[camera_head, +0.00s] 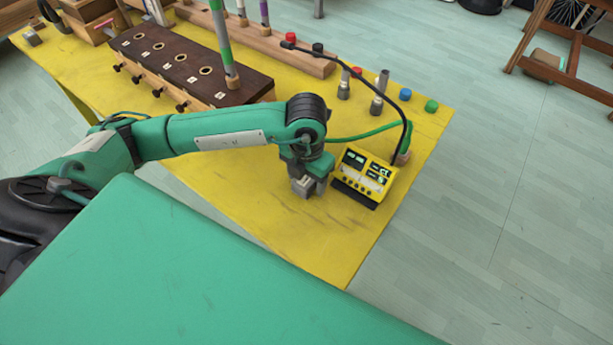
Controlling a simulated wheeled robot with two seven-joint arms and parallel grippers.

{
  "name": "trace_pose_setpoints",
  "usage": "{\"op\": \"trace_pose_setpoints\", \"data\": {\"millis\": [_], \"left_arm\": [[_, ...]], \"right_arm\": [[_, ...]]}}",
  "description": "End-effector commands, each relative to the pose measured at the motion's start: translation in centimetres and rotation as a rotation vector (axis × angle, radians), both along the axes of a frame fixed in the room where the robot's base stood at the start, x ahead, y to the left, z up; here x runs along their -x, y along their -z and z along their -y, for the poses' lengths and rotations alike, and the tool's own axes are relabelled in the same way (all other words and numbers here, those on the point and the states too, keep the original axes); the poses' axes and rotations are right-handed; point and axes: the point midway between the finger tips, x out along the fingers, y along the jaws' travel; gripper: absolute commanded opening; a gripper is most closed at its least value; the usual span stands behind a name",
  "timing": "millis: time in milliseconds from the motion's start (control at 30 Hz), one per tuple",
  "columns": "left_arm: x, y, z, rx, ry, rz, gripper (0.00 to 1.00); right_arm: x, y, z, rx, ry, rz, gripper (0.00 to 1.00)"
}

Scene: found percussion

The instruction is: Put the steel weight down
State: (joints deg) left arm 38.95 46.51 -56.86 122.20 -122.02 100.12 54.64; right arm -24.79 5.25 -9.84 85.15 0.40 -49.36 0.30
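My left gripper (308,178) points down over the near right part of the yellow table (300,240), just left of a yellow box with dark displays (364,176). A small pale grey metal block, which looks like the steel weight (302,187), sits between its fingertips. The fingers look shut on it. The block is at or close to the tabletop; I cannot tell whether it touches. The gripper hides part of it. My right gripper is not in view.
A dark wooden block with round holes (160,45) lies at the back left. Coloured knobs, such as a green one (431,106), and grey metal cylinders (378,105) stand at the back right. A black cable (409,125) arches beside the yellow box. The table's front corner is clear.

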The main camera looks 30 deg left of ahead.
Motion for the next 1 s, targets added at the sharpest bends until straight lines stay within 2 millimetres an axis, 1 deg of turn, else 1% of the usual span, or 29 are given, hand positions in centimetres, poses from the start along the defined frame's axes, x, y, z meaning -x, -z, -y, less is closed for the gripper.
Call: {"op": "trace_pose_setpoints", "data": {"millis": [167,333,367,400,433,700,800,900,1000], "left_arm": [[0.0,0.0,0.0,0.000,0.000,0.000,0.62],[0.0,-0.3,0.0,0.000,0.000,0.000,0.62],[0.0,-0.4,0.0,0.000,0.000,0.000,0.62],[-0.1,-1.1,0.0,0.002,0.000,0.004,0.62],[-0.1,-1.7,0.0,0.002,0.001,0.005,0.62],[-0.1,-7.8,0.0,0.002,0.001,0.006,0.62],[-0.1,-9.7,0.1,0.002,0.002,0.005,0.62],[-0.1,-11.1,0.0,0.001,0.001,0.003,0.62],[0.0,-11.9,0.0,0.000,0.001,0.002,0.62]], "right_arm": [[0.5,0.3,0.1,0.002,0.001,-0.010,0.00],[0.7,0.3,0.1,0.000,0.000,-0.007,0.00],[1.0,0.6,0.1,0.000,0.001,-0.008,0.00],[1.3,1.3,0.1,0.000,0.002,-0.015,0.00],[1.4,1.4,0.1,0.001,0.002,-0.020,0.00],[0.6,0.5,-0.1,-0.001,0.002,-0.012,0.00],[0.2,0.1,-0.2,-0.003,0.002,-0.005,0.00],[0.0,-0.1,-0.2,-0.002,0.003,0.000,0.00],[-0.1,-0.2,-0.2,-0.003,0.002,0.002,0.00]]}}
